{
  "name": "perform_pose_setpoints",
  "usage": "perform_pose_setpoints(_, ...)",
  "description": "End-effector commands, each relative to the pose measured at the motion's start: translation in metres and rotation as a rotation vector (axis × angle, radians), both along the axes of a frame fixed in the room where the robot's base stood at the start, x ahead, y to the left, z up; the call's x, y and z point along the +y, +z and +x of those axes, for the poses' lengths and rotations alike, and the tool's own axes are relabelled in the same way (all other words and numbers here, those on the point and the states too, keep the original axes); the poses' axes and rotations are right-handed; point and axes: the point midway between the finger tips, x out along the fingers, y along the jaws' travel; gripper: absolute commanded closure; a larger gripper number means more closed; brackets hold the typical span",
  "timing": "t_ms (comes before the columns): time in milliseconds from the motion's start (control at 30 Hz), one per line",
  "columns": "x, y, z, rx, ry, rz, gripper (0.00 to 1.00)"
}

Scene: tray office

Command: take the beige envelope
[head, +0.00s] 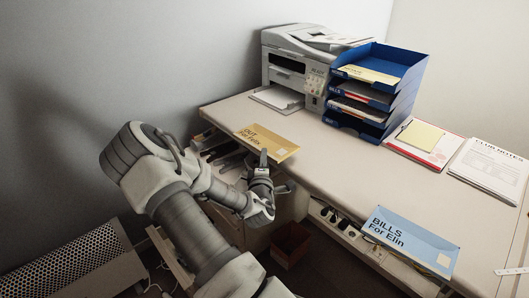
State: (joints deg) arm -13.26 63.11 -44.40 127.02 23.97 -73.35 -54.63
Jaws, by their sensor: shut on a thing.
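A beige envelope (267,140) marked "OUT For Felix" is at the front edge of the desk, near its left end. My gripper (264,160) is at the envelope's near edge and is shut on it. The fingers hide a small part of that edge. I cannot tell whether the envelope still touches the desk top.
A blue envelope (411,240) marked "BILLS For Elin" lies at the front edge, right. A blue tray stack (408,68) holds papers beside a printer (292,68). Clipboards (490,170) lie farther right. A brown bin (290,244) stands below. The middle desk (345,170) is clear.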

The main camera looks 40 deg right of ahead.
Motion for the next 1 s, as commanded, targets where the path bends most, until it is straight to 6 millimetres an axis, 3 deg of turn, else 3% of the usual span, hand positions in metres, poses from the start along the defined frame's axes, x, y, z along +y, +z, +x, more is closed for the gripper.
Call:
perform_pose_setpoints(600,0.057,0.032,-0.066,-0.001,0.002,0.002,1.0)
perform_pose_setpoints(1000,0.063,0.035,-0.073,-0.001,0.001,0.0,1.0)
